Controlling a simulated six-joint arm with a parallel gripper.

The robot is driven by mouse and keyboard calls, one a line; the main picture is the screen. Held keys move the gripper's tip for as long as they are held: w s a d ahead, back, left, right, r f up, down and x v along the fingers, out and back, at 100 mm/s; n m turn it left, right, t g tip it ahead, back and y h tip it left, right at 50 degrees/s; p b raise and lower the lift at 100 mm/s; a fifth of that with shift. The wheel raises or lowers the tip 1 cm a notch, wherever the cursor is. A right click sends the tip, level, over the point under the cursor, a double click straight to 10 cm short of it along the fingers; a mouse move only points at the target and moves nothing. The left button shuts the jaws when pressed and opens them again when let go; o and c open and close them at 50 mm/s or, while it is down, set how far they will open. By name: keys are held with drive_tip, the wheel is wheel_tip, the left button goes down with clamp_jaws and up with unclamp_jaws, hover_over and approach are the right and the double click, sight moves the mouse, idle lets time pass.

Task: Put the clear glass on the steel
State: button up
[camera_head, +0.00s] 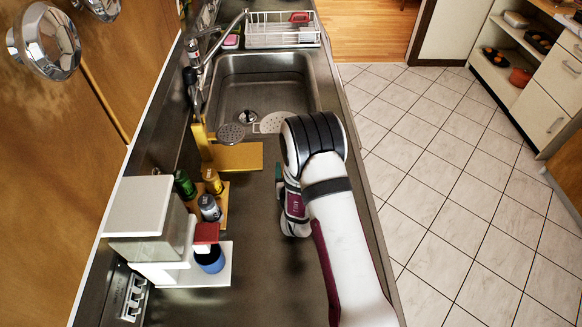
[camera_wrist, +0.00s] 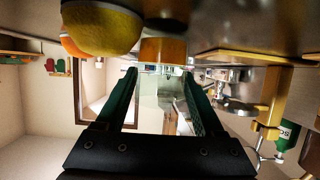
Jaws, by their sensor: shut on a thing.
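My gripper (camera_wrist: 159,74) has its two green fingers on either side of the clear glass (camera_wrist: 150,100) in the wrist view. The glass is see-through and its outline is faint; the room shows through it. In the head view my arm hides most of the gripper; one green finger (camera_head: 279,179) shows at its left, over the steel counter (camera_head: 262,275). I cannot make out the glass in the head view, nor whether it touches the steel. The steel shows at the top of the wrist view (camera_wrist: 235,30).
The sink (camera_head: 262,85) lies beyond.

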drive_tip(key=o, duration=1.5)
drive_tip(key=shift+f, duration=0.1)
drive_tip(key=v, duration=1.1)
drive_tip(key=shift+s+r, duration=0.25)
drive_tip(key=shift+s, duration=0.05)
drive_tip(key=s+d+r+m+g, duration=0.1)
drive_tip(key=s+r+g, duration=0.3)
drive_tip(key=s, duration=0.5)
drive_tip(key=s+d+r+m+g+y, duration=0.1)
drive_tip(key=s+r+g, duration=0.4)
drive_tip(key=s, duration=0.5)
drive_tip(key=s+d+r+m+g, duration=0.1)
drive_tip(key=s+r+m+g, duration=0.2)
drive_tip(key=s+r, duration=0.3)
drive_tip(key=shift+s+m+g+y, duration=0.35)
drive_tip(key=shift+s+g, duration=0.45)
drive_tip(key=shift+s, duration=0.95)
